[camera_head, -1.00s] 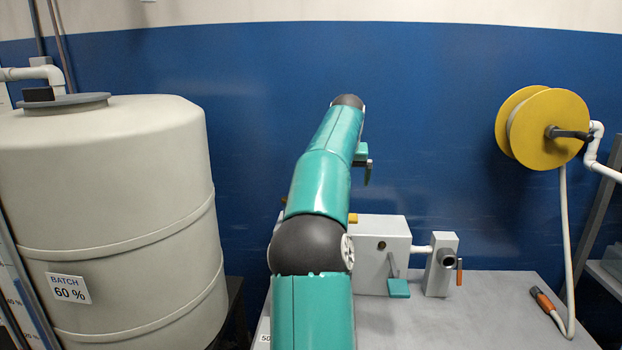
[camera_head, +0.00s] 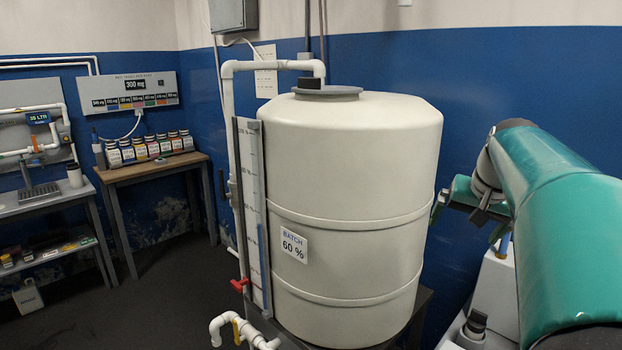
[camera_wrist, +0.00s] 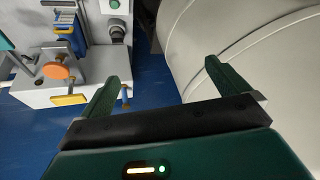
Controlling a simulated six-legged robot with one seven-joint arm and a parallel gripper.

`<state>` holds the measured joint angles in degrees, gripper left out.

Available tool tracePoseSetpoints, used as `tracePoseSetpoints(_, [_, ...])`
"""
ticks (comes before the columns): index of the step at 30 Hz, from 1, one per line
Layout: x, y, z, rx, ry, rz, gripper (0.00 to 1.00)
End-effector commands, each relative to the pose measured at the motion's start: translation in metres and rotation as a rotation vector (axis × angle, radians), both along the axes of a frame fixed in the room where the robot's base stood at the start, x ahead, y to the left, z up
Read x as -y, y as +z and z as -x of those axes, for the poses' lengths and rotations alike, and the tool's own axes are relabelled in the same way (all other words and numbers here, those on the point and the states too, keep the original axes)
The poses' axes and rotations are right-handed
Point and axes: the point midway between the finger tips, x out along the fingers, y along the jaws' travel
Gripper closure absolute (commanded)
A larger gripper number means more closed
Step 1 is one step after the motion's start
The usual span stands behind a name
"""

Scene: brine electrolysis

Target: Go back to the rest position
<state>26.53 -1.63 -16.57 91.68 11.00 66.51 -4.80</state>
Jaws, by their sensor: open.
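My gripper (camera_wrist: 162,72) shows in the wrist view with its two dark green fingers spread apart and nothing between them. The big cream tank (camera_wrist: 245,22) fills the right of that view, behind the right finger. A pale grey machine (camera_wrist: 75,88) with an orange knob and a yellow handle stands at the left, beyond the left finger. In the head view my teal arm is raised and folded at the right edge. The gripper end of the arm is close to the right side of the tank (camera_head: 350,180), and I cannot tell the gap.
A wooden table (camera_head: 150,170) with several small jars stands at the back left, beside a grey bench (camera_head: 55,205). White pipes (camera_head: 228,130) and a red valve handle (camera_head: 239,285) are at the tank's left.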

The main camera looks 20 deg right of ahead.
Motion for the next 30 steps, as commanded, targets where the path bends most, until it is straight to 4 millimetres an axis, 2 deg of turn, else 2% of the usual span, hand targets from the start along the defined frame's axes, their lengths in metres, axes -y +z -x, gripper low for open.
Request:
tracePoseSetpoints(1, [-0.035,-0.003,0.001,0.006,0.056,0.001,0.0])
tracePoseSetpoints(6, [-0.135,-0.027,0.016,0.012,0.226,0.018,0.0])
tracePoseSetpoints(12, [-0.238,-0.069,0.057,0.012,0.429,0.072,0.0])
tracePoseSetpoints(15, [-0.279,-0.095,0.084,0.012,0.527,0.11,0.0])
tracePoseSetpoints(18, [-0.305,-0.119,0.107,0.011,0.603,0.148,0.0])
tracePoseSetpoints(21, [-0.319,-0.135,0.122,0.013,0.65,0.173,0.0])
tracePoseSetpoints(24, [-0.324,-0.143,0.129,0.012,0.668,0.184,0.0])
tracePoseSetpoints(30, [-0.324,-0.144,0.129,0.01,0.668,0.184,0.0])
